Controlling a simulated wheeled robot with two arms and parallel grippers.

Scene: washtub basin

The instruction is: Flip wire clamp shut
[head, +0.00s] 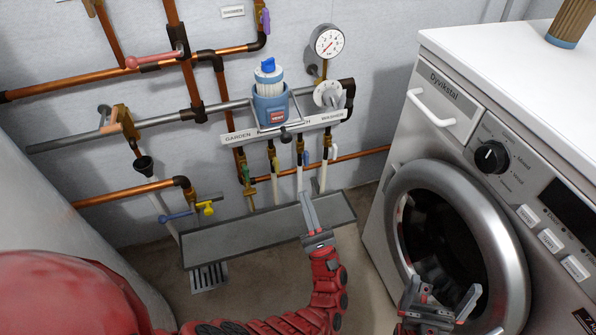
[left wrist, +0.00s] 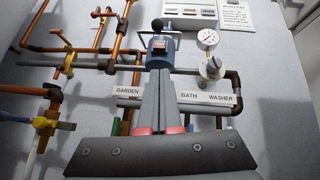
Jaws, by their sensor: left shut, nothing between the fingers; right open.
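A wire clamp (head: 299,112) with a black knob (head: 286,135) sits on the front of the blue filter housing (head: 270,108) on the wall. Its wire loop stands out from the housing toward me, and the knob hangs in front of and below it. In the left wrist view the knob (left wrist: 157,25) shows above the housing (left wrist: 160,50). My left gripper (head: 307,196) is shut and empty, pointing up at the wall below the housing, apart from the clamp. Its fingertips (left wrist: 158,76) overlap the housing's lower edge in the left wrist view. My right gripper (head: 440,300) is open and empty, in front of the washing machine door.
Copper and grey pipes (head: 150,123) with valves run along the wall. A pressure gauge (head: 328,41) is right of the housing. A label strip (head: 240,136) and valves lie below it. A grey trough (head: 215,241) is beneath. The washing machine (head: 400,180) stands at right.

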